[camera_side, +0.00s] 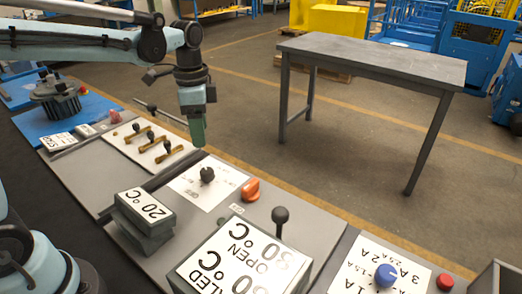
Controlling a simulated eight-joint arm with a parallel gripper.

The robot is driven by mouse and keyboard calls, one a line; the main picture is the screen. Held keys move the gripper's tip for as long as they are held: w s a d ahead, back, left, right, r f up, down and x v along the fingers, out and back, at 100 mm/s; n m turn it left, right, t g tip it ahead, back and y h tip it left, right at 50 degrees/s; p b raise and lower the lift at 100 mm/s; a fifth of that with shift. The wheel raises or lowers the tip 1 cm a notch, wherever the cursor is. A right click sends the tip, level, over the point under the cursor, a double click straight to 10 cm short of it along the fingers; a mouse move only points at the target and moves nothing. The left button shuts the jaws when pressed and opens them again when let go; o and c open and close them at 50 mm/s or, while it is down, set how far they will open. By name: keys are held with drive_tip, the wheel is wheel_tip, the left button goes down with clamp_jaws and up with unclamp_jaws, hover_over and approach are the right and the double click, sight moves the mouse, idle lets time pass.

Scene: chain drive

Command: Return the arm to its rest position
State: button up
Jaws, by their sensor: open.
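My gripper (196,128) hangs from the arm in the upper left of the side view, pointing down. It is above the control panels, near a white plate with a black knob. The jaws are small in the picture, with a green tip area at the lower end; I see nothing clearly held. The gripper appears apart from the panels below it.
Below are a black knob (207,175), an orange knob (250,189), a 20 °C block (145,212), brass levers (160,147), a ball-topped lever (280,217) and a blue knob (386,275). A grey table (380,60) stands behind on open floor.

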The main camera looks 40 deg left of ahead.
drive_tip(key=shift+r, duration=0.15)
drive_tip(key=s+d+f+n+t, duration=0.1)
drive_tip(key=s+d+n+t, duration=0.1)
drive_tip(key=s+n+t, duration=0.5)
drive_tip(key=s+n, duration=0.2)
drive_tip(key=shift+s+f, duration=0.25)
drive_tip(key=shift+s, duration=0.15)
drive_tip(key=shift+d, duration=0.1)
idle(0.8)
